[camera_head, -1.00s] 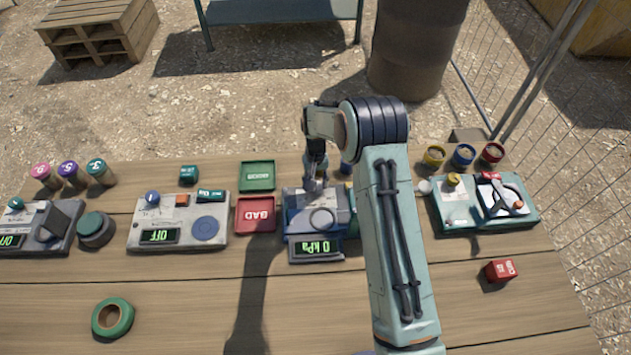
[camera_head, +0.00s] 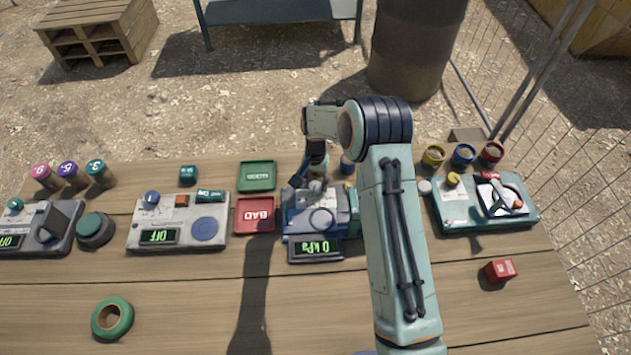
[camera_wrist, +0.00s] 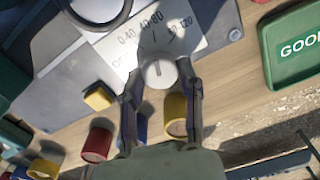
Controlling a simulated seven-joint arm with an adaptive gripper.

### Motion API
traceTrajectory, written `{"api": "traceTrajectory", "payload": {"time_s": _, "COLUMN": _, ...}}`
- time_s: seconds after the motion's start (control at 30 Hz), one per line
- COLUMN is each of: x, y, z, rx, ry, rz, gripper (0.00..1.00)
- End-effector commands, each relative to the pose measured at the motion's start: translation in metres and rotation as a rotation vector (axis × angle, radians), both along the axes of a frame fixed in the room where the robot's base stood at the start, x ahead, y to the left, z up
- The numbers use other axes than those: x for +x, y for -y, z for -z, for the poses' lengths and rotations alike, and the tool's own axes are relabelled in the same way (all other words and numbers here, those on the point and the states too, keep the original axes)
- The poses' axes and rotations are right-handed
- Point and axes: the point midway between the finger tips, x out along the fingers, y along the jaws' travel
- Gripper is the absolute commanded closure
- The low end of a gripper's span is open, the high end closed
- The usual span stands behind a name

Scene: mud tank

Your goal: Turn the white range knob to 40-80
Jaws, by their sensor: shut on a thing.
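The white range knob (camera_wrist: 159,74) sits on the panel of the blue-grey pressure device (camera_head: 298,222). In the wrist view a white label (camera_wrist: 185,30) beside the knob carries range marks, among them 0-40 and 40-80. The pointer line on the knob is faint, and I cannot tell which mark it meets. My gripper (camera_wrist: 159,82) is shut on the knob, with one finger on each side of it. In the head view my gripper (camera_head: 316,180) is over the back of the device and partly hides the knob. The display (camera_head: 316,249) reads 0 kPa.
A red BAD tray (camera_head: 240,228) and a green GOOD tray (camera_head: 241,189) lie left of the device. A grey meter (camera_head: 135,240) reading OFF is farther left. A teal device (camera_head: 450,226) stands right of my arm. The front of the table is mostly clear.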

Motion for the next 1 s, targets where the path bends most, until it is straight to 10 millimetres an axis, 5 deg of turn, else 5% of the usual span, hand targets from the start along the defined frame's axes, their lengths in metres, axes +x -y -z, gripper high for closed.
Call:
{"api": "traceTrajectory", "payload": {"time_s": 0.1, "x": -0.002, "y": 0.0, "z": 0.002, "rx": -0.001, "ry": -0.005, "rz": -0.001, "gripper": 1.0}}
{"api": "traceTrajectory", "payload": {"time_s": 0.13, "x": -0.002, "y": 0.0, "z": 0.002, "rx": -0.001, "ry": -0.005, "rz": -0.001, "gripper": 0.62}}
{"api": "traceTrajectory", "payload": {"time_s": 0.2, "x": -0.001, "y": 0.0, "z": 0.001, "rx": -0.001, "ry": -0.005, "rz": -0.001, "gripper": 0.4}}
{"api": "traceTrajectory", "payload": {"time_s": 0.6, "x": 0.0, "y": 0.0, "z": -0.006, "rx": 0.0, "ry": 0.0, "rz": -0.002, "gripper": 0.39}}
{"api": "traceTrajectory", "payload": {"time_s": 1.0, "x": 0.0, "y": 0.0, "z": -0.089, "rx": -0.001, "ry": 0.002, "rz": -0.002, "gripper": 0.39}}
